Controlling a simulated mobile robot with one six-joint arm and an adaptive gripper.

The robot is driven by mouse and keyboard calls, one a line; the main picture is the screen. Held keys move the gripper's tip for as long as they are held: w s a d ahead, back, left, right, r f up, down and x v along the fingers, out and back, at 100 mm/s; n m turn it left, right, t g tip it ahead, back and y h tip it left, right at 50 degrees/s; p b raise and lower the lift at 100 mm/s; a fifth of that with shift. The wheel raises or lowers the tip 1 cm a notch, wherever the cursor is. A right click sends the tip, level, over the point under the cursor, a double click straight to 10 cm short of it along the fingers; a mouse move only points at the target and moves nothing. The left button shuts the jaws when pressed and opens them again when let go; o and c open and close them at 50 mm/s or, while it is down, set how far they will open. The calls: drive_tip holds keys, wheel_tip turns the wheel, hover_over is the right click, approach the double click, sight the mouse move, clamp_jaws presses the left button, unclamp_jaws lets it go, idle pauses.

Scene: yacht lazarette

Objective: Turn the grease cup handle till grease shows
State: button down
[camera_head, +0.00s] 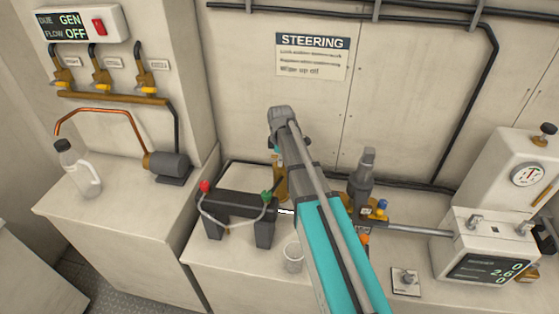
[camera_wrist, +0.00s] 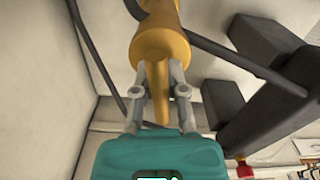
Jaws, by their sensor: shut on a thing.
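The brass-coloured grease cup (camera_head: 280,188) stands by the back wall in the head view, partly hidden behind my arm. In the wrist view its round body (camera_wrist: 160,42) fills the top middle, with a narrow tapering handle (camera_wrist: 160,95) running down from it. My gripper (camera_wrist: 160,75) has its two grey fingers closed on either side of this handle, close against the body. In the head view my arm hides the fingers. No grease can be made out in either view.
A dark bracket (camera_head: 238,205) with red and green terminals stands left of the grease cup. A clear cup (camera_head: 292,258) stands in front. A grey rod (camera_head: 415,230) runs right to a white unit (camera_head: 485,245). A bottle (camera_head: 78,170) stands on the left counter.

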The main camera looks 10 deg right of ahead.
drive_tip(key=shift+w+m, duration=0.1)
drive_tip(key=shift+m, duration=0.3)
drive_tip(key=m, duration=0.8)
drive_tip(key=shift+w, duration=0.1)
drive_tip(key=shift+m, duration=0.3)
drive_tip(key=shift+d, duration=0.1)
drive_tip(key=c, duration=0.7)
unclamp_jaws()
drive_tip(key=shift+n, duration=0.4)
